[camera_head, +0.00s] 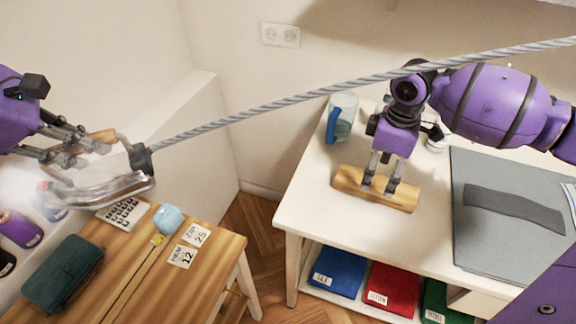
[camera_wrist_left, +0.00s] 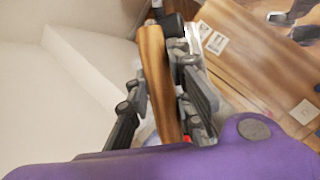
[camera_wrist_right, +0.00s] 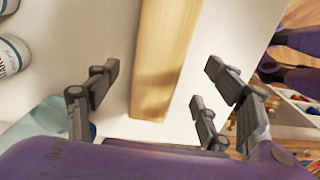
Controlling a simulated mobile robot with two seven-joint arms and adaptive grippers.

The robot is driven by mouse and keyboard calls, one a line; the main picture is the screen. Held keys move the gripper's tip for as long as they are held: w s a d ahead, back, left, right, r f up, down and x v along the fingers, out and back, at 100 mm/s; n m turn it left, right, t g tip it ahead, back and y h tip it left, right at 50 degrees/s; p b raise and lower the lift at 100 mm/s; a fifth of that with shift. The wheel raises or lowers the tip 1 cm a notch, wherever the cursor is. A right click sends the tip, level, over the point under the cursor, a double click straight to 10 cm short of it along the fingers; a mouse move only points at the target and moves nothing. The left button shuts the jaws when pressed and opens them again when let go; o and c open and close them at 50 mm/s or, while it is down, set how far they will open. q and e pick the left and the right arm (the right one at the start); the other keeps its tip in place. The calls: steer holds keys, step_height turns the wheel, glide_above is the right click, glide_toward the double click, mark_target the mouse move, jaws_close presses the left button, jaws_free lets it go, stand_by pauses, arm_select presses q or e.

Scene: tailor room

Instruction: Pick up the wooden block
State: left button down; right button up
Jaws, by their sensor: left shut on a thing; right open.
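The wooden block (camera_head: 348,183) lies flat on the white table at the right; it also shows in the right wrist view (camera_wrist_right: 163,55). My right gripper (camera_head: 380,187) is open over the block. In the right wrist view its fingers (camera_wrist_right: 165,90) are spread wide on either side of the block, with gaps; how far above it they are is unclear. My left gripper (camera_head: 72,148) is shut on the wooden handle (camera_wrist_left: 157,75) of a steam iron (camera_head: 110,190), held up in the air at the left.
A thick grey cord (camera_head: 270,103) runs from the iron to the upper right, crossing near my right arm. A jug (camera_head: 342,118) with a blue handle stands behind the block. A grey board (camera_head: 500,235) lies to its right. The white tabletop (camera_head: 335,235) is bare in front.

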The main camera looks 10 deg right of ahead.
mark_target(377, 182)
steer(key=f, duration=0.4)
steer(key=shift+w+f, duration=0.2)
steer(key=shift+f, duration=0.2)
steer(key=c, duration=1.7)
steer(key=shift+o, duration=0.2)
